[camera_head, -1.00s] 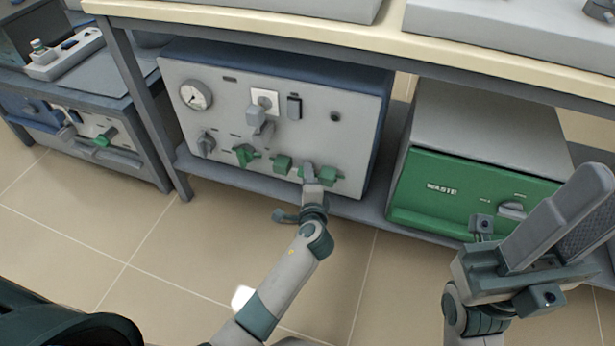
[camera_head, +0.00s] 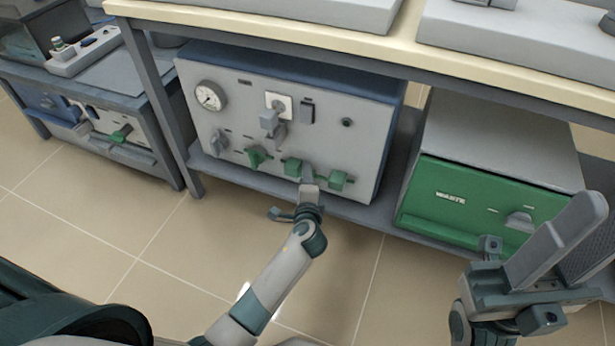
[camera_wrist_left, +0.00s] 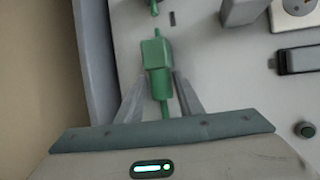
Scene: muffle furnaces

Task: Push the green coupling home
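A row of green fittings runs along the bottom of the grey panel (camera_head: 235,125) in the head view: one at left (camera_head: 256,157), a middle green block (camera_head: 292,166) and a right green block (camera_head: 338,180). I cannot tell which is the coupling by name. My left gripper (camera_head: 307,174) is at the panel between the middle and right blocks, close to the middle one. In the left wrist view, its two fingers (camera_wrist_left: 159,88) stand apart on either side of a green fitting (camera_wrist_left: 157,60) with a thin green rod. My right gripper (camera_head: 570,235) is raised at the right, open and empty.
The panel sits on a low shelf under a bench (camera_head: 330,50). A green-fronted WASTE box (camera_head: 460,200) stands to its right, near my right gripper. A pressure gauge (camera_head: 209,96) and grey handles (camera_head: 217,143) stick out of the panel. The floor in front is clear.

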